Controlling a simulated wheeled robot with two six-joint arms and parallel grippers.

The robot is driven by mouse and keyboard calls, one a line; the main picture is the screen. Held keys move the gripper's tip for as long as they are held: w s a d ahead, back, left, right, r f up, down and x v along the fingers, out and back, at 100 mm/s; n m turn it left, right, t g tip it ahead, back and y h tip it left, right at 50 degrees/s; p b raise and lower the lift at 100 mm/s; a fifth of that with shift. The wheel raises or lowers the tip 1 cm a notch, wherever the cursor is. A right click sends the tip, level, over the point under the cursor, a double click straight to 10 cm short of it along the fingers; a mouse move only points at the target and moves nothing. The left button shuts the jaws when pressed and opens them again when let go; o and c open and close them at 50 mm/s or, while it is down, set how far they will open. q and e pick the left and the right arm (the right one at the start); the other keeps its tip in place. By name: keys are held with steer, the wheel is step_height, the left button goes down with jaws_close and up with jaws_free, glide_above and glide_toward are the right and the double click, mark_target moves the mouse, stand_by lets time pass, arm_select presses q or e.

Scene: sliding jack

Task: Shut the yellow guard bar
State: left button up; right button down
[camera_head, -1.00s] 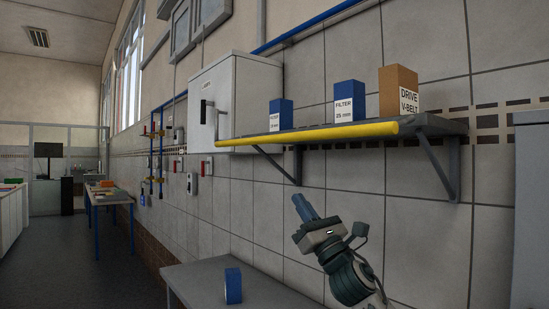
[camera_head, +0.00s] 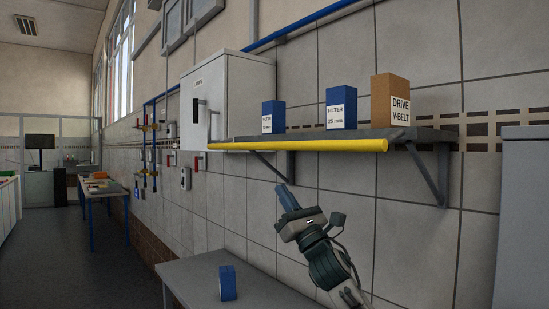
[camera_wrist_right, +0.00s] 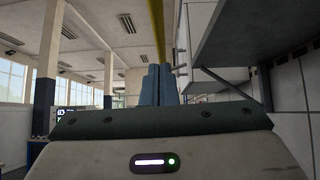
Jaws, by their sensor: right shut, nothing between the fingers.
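The yellow guard bar (camera_head: 300,145) runs along the front of the grey wall shelf (camera_head: 425,134) in the head view. I cannot tell whether it touches the shelf edge. It also shows overhead in the right wrist view (camera_wrist_right: 158,30). My right gripper (camera_head: 287,197) is below the bar, apart from it and pointing up. Its blue fingers (camera_wrist_right: 150,86) are together and empty. My left gripper is not in view.
Two blue filter boxes (camera_head: 341,108) and a brown drive-belt box (camera_head: 390,100) stand on the shelf. Brackets (camera_head: 428,175) support it. Below, a grey table (camera_head: 195,272) carries a blue roll (camera_head: 228,283). A grey cabinet (camera_head: 230,80) hangs behind the shelf's left end.

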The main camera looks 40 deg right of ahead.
arm_select(q)
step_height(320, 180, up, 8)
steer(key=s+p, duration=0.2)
steer(key=p, duration=0.6)
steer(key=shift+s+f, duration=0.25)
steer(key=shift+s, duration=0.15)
arm_select(e)
steer(key=w+r, duration=0.3)
steer(key=r, duration=0.4)
steer(key=shift+w+a+r, duration=0.15)
steer(key=shift+a+r, duration=0.15)
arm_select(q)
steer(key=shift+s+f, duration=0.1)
arm_select(e)
steer(key=shift+w+r+m, duration=0.1)
steer(key=shift+w+m, duration=0.05)
steer(key=shift+m, duration=0.25)
